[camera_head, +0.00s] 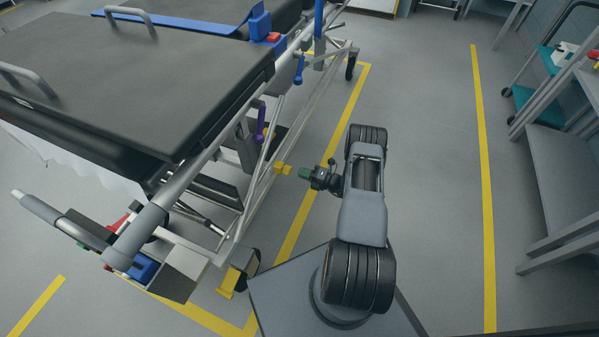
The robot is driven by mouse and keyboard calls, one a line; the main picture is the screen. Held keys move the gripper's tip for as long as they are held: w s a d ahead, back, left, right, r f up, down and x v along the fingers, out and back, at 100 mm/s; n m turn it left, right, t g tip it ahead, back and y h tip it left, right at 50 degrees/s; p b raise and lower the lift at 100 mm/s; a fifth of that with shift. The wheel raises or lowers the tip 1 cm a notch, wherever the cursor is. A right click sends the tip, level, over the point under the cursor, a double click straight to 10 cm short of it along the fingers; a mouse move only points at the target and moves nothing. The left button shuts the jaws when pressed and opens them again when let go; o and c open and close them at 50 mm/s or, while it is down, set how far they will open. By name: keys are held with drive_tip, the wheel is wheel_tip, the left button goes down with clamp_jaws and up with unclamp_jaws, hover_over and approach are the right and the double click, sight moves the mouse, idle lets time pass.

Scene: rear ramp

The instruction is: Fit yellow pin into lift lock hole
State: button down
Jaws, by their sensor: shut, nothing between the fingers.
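A small yellow piece, which looks like the yellow pin (281,168), sits at the side rail of the wheeled stretcher (150,75). I cannot tell whether it is in a hole, and I cannot make out the lift lock hole. My gripper (304,173), with green at its tip, points left at the yellow piece from the right. It is shut and empty, with a small gap between its tip and the yellow piece.
A purple lever (260,124) and a blue lever (299,69) hang from the stretcher's side. A yellow pedal (229,284) is at its near corner. A grey bench (562,190) and a teal-shelved cart (535,107) stand at the right. The floor between is clear.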

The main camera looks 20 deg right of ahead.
drive_tip(key=p+v, duration=0.2)
drive_tip(key=v, duration=1.1)
drive_tip(key=shift+s+d, duration=0.25)
drive_tip(key=shift+s, duration=0.1)
